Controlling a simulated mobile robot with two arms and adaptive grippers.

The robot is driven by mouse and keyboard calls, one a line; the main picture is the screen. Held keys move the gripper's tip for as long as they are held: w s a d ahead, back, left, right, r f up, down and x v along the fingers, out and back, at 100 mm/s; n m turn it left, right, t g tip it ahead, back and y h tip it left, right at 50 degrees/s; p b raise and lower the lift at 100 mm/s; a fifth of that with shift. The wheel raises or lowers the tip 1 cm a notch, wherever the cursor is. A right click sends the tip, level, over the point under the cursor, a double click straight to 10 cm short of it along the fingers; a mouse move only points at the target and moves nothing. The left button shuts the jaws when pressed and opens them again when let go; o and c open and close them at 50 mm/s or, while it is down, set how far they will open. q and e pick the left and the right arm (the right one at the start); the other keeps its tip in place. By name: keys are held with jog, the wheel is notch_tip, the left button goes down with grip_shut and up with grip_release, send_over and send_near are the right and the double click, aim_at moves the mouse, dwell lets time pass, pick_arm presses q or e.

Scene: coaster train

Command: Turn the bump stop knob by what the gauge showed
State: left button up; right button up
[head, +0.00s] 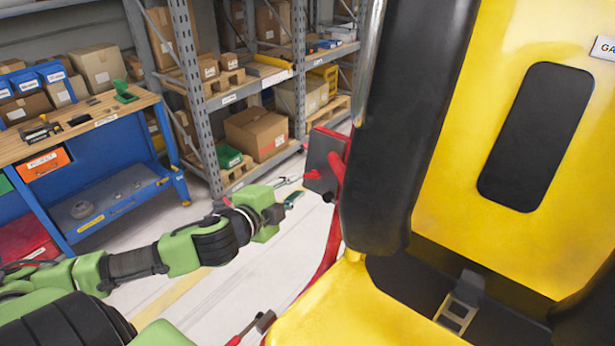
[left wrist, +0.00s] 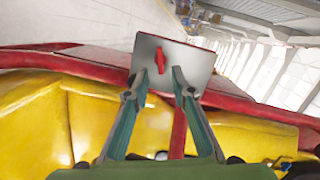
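The red bump stop knob (head: 312,175) sticks out from a dark box (head: 326,152) on the red side rail, beside the yellow seat. In the left wrist view the red knob (left wrist: 161,61) stands on a grey plate (left wrist: 186,62), its long side roughly upright. My left gripper (head: 290,190) is just left of the knob in the head view. In the left wrist view my left gripper (left wrist: 165,78) is open, with one fingertip on each side of the knob's lower end; contact cannot be told. No gauge dial is visible.
The yellow seat (head: 500,130) with black padding (head: 405,130) fills the right side. A blue workbench (head: 85,160) and shelves with boxes (head: 257,132) stand behind. Pale floor (head: 250,285) lies below my left arm.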

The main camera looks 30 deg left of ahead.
aim_at(309, 177)
pick_arm(q)
jog(key=shift+p+x, duration=0.95)
jog(key=shift+x, duration=2.55)
jog(key=shift+c, duration=0.4)
grip_shut()
